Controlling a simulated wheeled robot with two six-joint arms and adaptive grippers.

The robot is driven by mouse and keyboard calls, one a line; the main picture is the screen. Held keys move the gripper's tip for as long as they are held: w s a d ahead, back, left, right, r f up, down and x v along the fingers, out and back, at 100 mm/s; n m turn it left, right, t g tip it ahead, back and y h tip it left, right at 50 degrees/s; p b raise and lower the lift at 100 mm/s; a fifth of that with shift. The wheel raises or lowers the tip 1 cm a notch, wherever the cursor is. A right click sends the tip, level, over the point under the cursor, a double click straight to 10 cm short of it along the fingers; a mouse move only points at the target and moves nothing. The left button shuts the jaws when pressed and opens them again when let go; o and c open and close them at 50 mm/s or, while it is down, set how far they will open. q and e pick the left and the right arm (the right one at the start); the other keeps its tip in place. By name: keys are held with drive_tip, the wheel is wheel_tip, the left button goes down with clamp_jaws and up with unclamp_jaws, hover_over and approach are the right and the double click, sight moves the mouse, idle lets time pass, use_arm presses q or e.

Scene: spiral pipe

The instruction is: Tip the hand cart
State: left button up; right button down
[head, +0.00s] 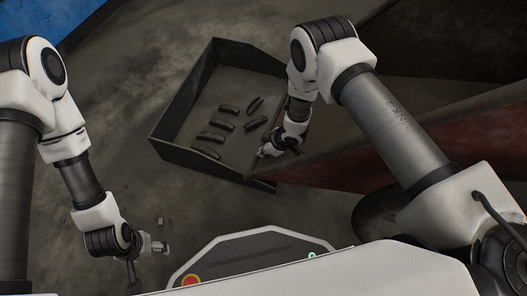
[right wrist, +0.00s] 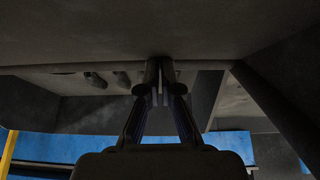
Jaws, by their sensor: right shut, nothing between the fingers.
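The hand cart appears to be the open dark tray (head: 172,133) in the middle of the head view, with a raised far wall. Several short dark curved pieces (head: 219,124) lie on its floor. My right gripper (head: 265,152) is at the tray's near right side, close to the wall there; whether it touches is unclear. In the right wrist view its two fingers (right wrist: 161,66) are together and empty, with dark pieces (right wrist: 95,80) beyond them. My left gripper (head: 161,247) is low at the left, over the floor and apart from the tray. Its finger opening is too small to judge.
A long dark red panel (head: 460,132) runs along the right, beside the tray. A dark round wheel-like shape (head: 372,215) is below it. A blue surface (head: 80,18) lies at the top left. Bare grey floor (head: 110,110) is open left of the tray.

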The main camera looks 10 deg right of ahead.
sight(268, 157)
use_arm(q)
wheel_tip(268, 157, down, 4)
drive_tip(key=b, duration=0.3)
use_arm(e)
drive_tip(key=f, duration=0.2)
drive_tip(key=s+d+f, duration=0.1)
drive_tip(key=f, duration=0.2)
drive_tip(key=s+d+f, duration=0.1)
drive_tip(key=f, duration=0.1)
drive_tip(key=shift+s+f, duration=0.15)
drive_tip(key=shift+f, duration=0.2)
drive_tip(key=shift+d+f, duration=0.1)
drive_tip(key=shift+r, duration=0.2)
drive_tip(key=r+p, duration=0.3)
drive_tip(key=w+a+r+p, duration=0.1)
drive_tip(key=r+p, duration=0.1)
drive_tip(key=p+v, duration=0.3)
drive_tip(key=v, duration=0.4)
drive_tip(key=shift+w+r, duration=0.1)
drive_tip(key=shift+r, duration=0.4)
use_arm(q)
wheel_tip(268, 157, up, 8)
drive_tip(key=w, duration=0.1)
drive_tip(key=shift+a+r+p, duration=0.15)
drive_tip(key=shift+r+p, duration=0.05)
drive_tip(key=shift+p, duration=0.15)
use_arm(e)
drive_tip(key=shift+d+r, duration=0.1)
drive_tip(key=shift+r, duration=0.2)
